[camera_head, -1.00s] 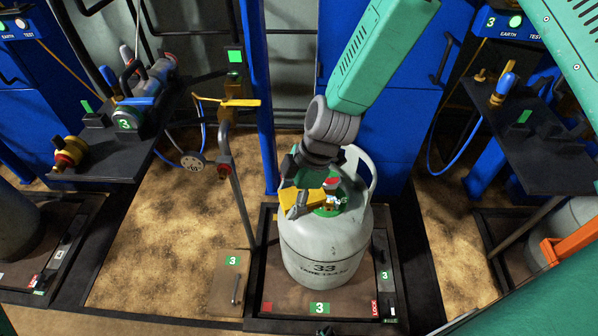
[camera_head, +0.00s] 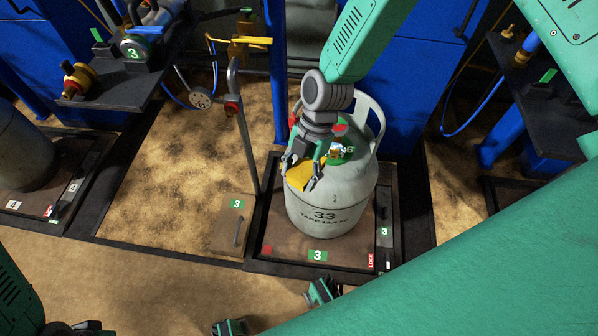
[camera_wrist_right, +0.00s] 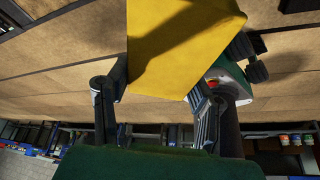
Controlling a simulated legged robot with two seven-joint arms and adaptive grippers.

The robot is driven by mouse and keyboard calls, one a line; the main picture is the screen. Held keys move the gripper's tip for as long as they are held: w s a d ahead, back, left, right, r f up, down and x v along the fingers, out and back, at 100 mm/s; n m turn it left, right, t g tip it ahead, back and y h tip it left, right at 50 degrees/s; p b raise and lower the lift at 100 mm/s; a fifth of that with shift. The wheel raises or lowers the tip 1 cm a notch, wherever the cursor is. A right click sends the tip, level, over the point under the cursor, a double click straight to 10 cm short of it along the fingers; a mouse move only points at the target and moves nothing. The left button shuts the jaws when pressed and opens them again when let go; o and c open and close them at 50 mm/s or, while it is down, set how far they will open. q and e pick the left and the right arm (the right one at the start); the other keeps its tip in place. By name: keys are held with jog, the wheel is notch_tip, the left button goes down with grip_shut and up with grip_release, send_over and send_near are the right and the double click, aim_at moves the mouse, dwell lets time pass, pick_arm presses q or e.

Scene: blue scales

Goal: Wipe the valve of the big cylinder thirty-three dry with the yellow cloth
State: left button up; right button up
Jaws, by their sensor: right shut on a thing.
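The big grey cylinder (camera_head: 345,205), marked 33, stands upright on a brown platform with an open handle ring at its top. Its valve (camera_head: 337,151), small with coloured parts, sits inside the green collar and is partly hidden by my wrist. My right gripper (camera_head: 300,172) is shut on the yellow cloth (camera_head: 303,183), at the cylinder's left front shoulder, left of and below the valve. The cloth (camera_wrist_right: 180,45) fills the upper middle of the wrist view, between the fingers. Whether it touches the cylinder is unclear. My left gripper's jaws cannot be made out clearly.
A bent grey pipe (camera_head: 240,130) stands left of the cylinder. A dark shelf (camera_head: 115,85) with fittings is at the upper left, another (camera_head: 555,120) at the right. Another cylinder (camera_head: 22,155) stands far left. Sandy floor (camera_head: 165,180) lies open between the platforms.

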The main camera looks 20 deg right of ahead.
jog(key=d, duration=0.1)
jog(key=w+d+f+b, duration=0.1)
jog(key=d, duration=0.1)
jog(key=w+d+f, duration=0.1)
jog(key=d, duration=0.1)
jog(key=shift+w+b, duration=0.2)
jog(key=shift+b, duration=0.1)
jog(key=w+d, duration=0.1)
jog(key=d+f+b, duration=0.1)
jog(key=w+d+b, duration=0.1)
jog(key=d, duration=0.1)
jog(key=shift+w+f, duration=0.35)
jog(key=shift+w+d, duration=0.1)
jog(key=shift+d, duration=0.2)
jog(key=shift+a+f, duration=0.1)
dwell(0.3)
jog(key=shift+a, duration=0.1)
